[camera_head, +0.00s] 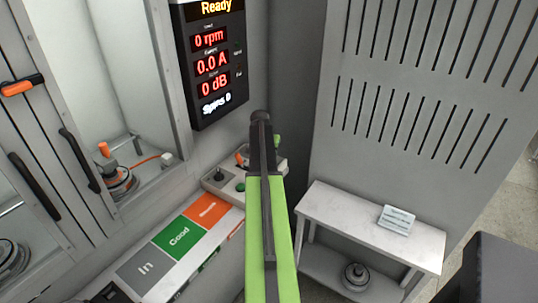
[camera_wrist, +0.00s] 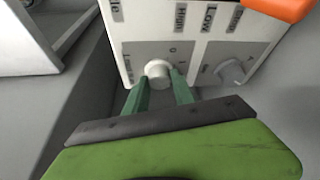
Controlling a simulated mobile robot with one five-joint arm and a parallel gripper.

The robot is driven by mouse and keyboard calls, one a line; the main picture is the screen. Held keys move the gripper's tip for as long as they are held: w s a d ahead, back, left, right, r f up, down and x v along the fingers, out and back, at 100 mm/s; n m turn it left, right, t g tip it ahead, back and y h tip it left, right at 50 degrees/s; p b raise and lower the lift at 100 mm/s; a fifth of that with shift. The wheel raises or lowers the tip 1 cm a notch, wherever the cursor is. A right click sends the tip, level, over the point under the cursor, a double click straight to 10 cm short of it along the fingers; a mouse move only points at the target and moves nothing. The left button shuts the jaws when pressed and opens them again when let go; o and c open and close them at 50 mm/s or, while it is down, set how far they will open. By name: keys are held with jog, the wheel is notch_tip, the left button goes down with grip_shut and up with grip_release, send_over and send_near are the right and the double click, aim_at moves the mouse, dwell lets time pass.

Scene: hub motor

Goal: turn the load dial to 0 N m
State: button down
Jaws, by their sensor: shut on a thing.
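In the wrist view a white round dial (camera_wrist: 157,69) sits on a grey panel patch with small marks around it; the lettering is too small to read surely, so I cannot tell its setting. My gripper (camera_wrist: 160,82) has its two green fingers on either side of this dial, shut on it. A second pale knob (camera_wrist: 231,71) is to the right, apart from my fingers. In the head view my arm hides the fingers and the dial.
A display (camera_head: 211,62) reads Ready, 0 rpm, 0.0 A and 0 dB. A bench with In, Good (camera_head: 179,238) and orange areas lies left of my arm. A white side table (camera_head: 350,219) with a small card stands right. An orange part (camera_wrist: 277,8) is above the knobs.

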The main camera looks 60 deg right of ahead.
jog(key=shift+s+n, duration=0.1)
jog(key=shift+n, duration=0.2)
jog(key=c, duration=1.1)
grip_release()
jog(key=shift+o, duration=0.2)
jog(key=p+v, duration=1.6)
jog(key=v, duration=0.1)
jog(key=shift+r, duration=0.2)
jog(key=shift+s, duration=0.1)
